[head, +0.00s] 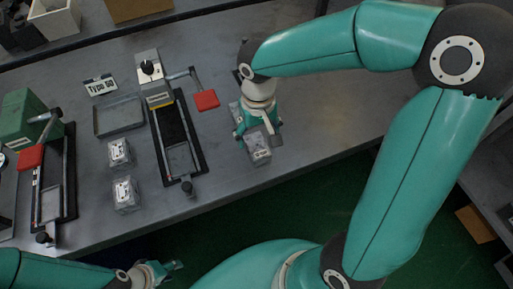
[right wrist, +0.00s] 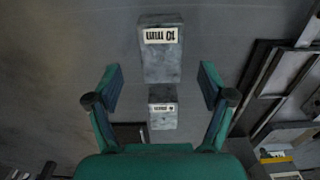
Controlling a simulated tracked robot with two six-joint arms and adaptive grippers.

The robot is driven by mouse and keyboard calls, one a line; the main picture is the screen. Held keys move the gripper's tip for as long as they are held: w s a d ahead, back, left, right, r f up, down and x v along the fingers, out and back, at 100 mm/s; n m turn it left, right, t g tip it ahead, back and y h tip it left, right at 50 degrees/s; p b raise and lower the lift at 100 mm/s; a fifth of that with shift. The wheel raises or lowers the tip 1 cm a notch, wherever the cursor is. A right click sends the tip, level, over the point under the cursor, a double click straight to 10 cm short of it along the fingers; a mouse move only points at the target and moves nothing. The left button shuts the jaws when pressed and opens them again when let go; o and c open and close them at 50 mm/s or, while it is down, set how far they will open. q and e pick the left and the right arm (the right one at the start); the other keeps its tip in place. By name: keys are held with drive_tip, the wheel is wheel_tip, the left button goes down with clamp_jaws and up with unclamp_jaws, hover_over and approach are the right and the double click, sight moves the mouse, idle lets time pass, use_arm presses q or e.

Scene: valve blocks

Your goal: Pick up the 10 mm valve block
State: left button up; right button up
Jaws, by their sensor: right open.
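A grey block with a white label that seems to start with "10" (right wrist: 160,50) stands on the bench in the right wrist view, just past my fingertips. It appears to be the grey block (head: 258,150) by my right gripper in the head view. A smaller-looking labelled grey block (right wrist: 162,110) shows between my fingers; its label is too small to read. My right gripper (right wrist: 160,82) is open over the blocks, with no visible contact; it also shows in the head view (head: 259,130). My left gripper (head: 165,270) hangs off the bench's front edge, its opening unclear.
Two more grey blocks (head: 120,152) (head: 126,193) stand left on the bench. The bench is clear right of my right gripper.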

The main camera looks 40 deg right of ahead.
sight(257, 145)
wheel_tip(257, 145, down, 5)
drive_tip(key=shift+a, duration=0.1)
idle(0.3)
drive_tip(key=shift+w, duration=0.1)
clamp_jaws()
